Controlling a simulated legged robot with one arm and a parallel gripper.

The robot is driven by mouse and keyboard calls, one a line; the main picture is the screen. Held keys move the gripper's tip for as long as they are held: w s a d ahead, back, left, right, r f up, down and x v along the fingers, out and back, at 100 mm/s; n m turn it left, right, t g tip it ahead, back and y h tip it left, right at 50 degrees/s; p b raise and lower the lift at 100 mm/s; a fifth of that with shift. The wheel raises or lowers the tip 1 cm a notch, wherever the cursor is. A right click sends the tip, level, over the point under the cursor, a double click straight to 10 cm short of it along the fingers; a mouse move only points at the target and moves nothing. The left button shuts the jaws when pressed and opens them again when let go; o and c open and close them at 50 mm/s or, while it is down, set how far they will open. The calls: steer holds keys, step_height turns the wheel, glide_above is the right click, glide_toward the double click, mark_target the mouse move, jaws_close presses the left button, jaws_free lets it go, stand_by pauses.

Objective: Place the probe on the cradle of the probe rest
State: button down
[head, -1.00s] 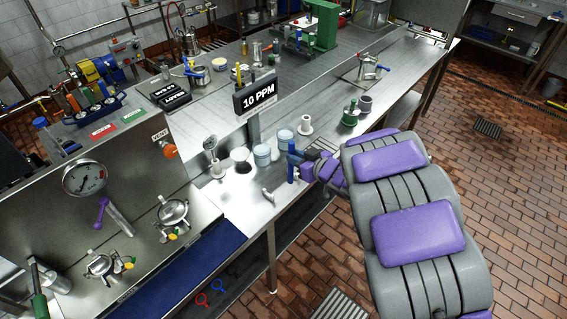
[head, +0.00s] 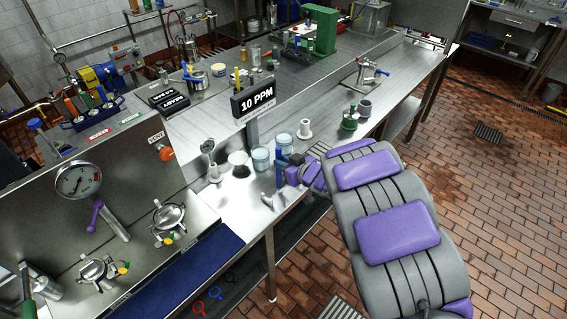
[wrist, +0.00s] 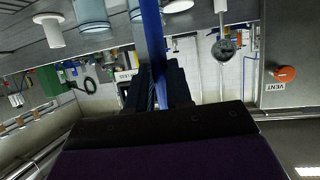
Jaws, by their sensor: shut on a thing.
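My gripper (head: 285,172) is over the front strip of the steel bench, just right of the light-blue jars. It is shut on a long blue bar-like thing, which I take to be the probe (head: 278,168). In the wrist view, which is upside down, the blue probe (wrist: 152,40) runs between the dark jaws (wrist: 155,88). A small steel piece (head: 266,200) sits on the bench edge, left of and nearer than the gripper. I cannot tell whether it is the probe rest. No cradle shows clearly, and the arm hides part of the bench.
Light-blue jars (head: 261,159) and a white spool (head: 304,130) stand close to the gripper. The "10 PPM" display (head: 254,99) is behind. A dark-blue mat (head: 190,272) lies in front.

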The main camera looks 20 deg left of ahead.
steer(key=shift+f, duration=0.6)
steer(key=c, duration=1)
jaws_free()
steer(key=shift+c, duration=0.2)
steer(key=shift+r, duration=0.1)
steer(key=r+p+v, duration=0.1)
steer(key=p+v, duration=0.2)
steer(key=v, duration=0.9)
steer(key=shift+r, duration=0.15)
